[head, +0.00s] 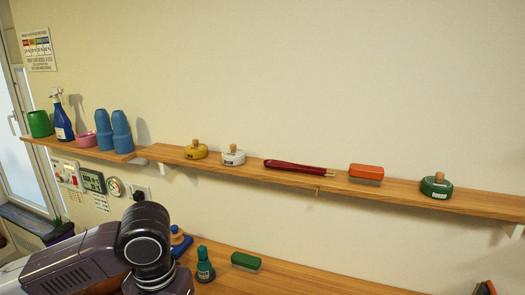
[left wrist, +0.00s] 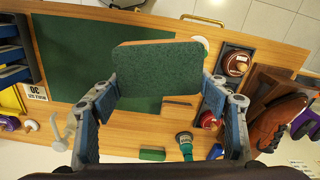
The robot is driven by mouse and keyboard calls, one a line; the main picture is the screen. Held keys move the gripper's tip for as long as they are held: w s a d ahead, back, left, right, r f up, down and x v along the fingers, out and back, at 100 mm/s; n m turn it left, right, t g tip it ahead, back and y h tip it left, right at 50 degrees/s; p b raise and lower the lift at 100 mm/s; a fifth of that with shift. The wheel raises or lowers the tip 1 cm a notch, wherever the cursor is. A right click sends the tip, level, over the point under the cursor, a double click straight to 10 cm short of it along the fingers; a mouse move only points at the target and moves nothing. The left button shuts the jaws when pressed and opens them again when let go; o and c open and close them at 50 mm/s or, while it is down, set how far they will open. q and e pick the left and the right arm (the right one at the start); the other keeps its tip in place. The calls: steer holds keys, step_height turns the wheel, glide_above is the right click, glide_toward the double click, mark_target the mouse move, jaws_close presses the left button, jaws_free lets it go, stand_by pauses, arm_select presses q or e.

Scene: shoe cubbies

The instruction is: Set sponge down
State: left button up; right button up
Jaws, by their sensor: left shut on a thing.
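In the left wrist view, my left gripper (left wrist: 161,90) is shut on a sponge (left wrist: 158,72), a block with a dark green face and a brownish top edge. The fingertips press on its left and right sides. It is held above a wooden tabletop (left wrist: 160,118) and overlaps a dark green mat (left wrist: 75,65); I cannot tell its height. In the head view only my left arm shows at the lower left; its gripper and the sponge are out of that picture. My right gripper is in neither view.
A green bottle (head: 204,266) and a green block (head: 246,261) stand on the wooden surface below the wall shelf (head: 405,187). The shelf holds cups, tins and an orange block (head: 366,172). Brown shoes (left wrist: 280,122) and tins (left wrist: 236,63) are at the wrist view's right. The mat has bare room.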

arm_select(q)
steer(key=shift+n, duration=0.8)
steer(key=s, duration=0.1)
steer(key=s+a+f, duration=0.1)
steer(key=s, duration=0.1)
steer(key=s+a+f, duration=0.1)
steer(key=shift+s+b, duration=0.35)
steer(key=shift+a+r, duration=0.1)
